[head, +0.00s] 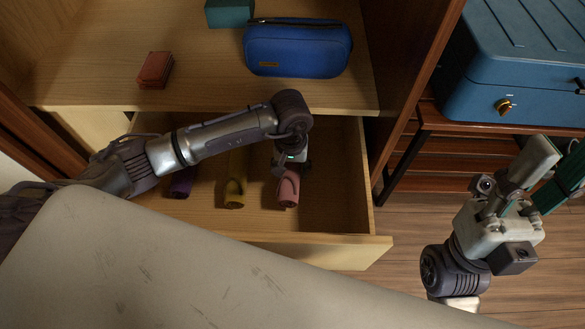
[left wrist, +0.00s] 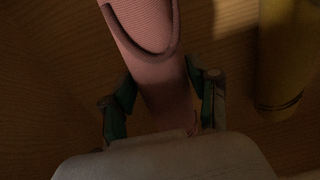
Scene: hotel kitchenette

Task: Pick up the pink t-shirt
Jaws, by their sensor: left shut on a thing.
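The pink t-shirt (head: 288,190) is a rolled bundle in the open drawer, at the right end of a row of rolled clothes. My left gripper (head: 291,168) reaches down into the drawer and is shut on the far end of the roll. In the left wrist view the pink t-shirt (left wrist: 148,28) lies between the two green-padded fingers of my left gripper (left wrist: 160,95), one on each side. My right gripper (head: 552,172) is at the right edge, away from the drawer; its opening is unclear.
A yellow roll (head: 235,190) and a purple roll (head: 182,183) lie left of the t-shirt. The shelf (head: 200,95) above holds a blue pouch (head: 297,50), a red-brown case (head: 155,69) and a teal box (head: 229,12). A blue case (head: 520,60) stands on a rack. The drawer's right side is clear.

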